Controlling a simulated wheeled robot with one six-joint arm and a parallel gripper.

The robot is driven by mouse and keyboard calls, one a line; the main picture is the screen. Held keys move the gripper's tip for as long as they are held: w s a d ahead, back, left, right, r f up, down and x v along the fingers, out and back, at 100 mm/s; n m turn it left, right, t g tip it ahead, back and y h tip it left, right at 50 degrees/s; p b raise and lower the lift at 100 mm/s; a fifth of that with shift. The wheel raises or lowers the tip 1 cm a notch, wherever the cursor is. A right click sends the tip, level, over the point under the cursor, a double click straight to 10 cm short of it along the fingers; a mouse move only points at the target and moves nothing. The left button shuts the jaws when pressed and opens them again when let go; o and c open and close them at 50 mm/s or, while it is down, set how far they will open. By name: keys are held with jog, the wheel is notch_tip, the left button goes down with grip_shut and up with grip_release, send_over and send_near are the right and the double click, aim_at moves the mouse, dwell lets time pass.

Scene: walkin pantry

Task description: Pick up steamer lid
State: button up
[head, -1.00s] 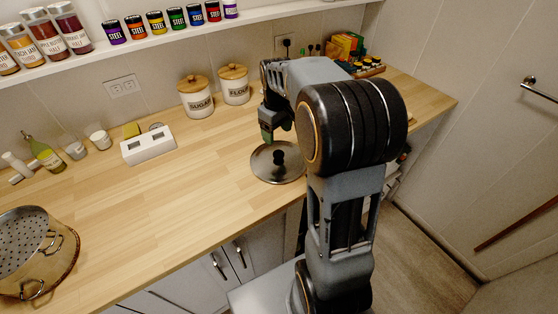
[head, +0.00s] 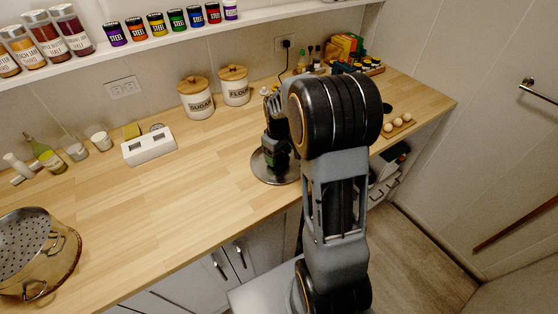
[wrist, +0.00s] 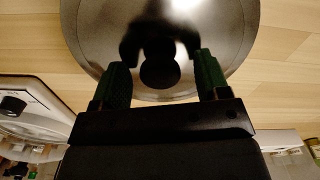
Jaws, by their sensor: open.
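The steamer lid (head: 268,172) is a round, shiny metal lid lying on the wooden counter in the head view, partly hidden by my arm. In the wrist view the lid (wrist: 100,35) fills the upper middle, with its dark knob (wrist: 160,73) near the centre. My gripper (wrist: 160,75) has two green-padded fingers, open, one on each side of the knob, with a gap visible on both sides. In the head view my gripper (head: 275,160) is over the lid and the knob is hidden behind it.
A steamer pot (head: 62,262) stands at the left front of the counter (head: 170,215). Sugar (head: 196,102) and flour (head: 234,90) canisters stand behind the lid. A white holder (head: 150,148) sits left of them. The counter between pot and lid is clear.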

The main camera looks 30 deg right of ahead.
jog(key=c, duration=1.1)
jog(key=shift+r, duration=0.2)
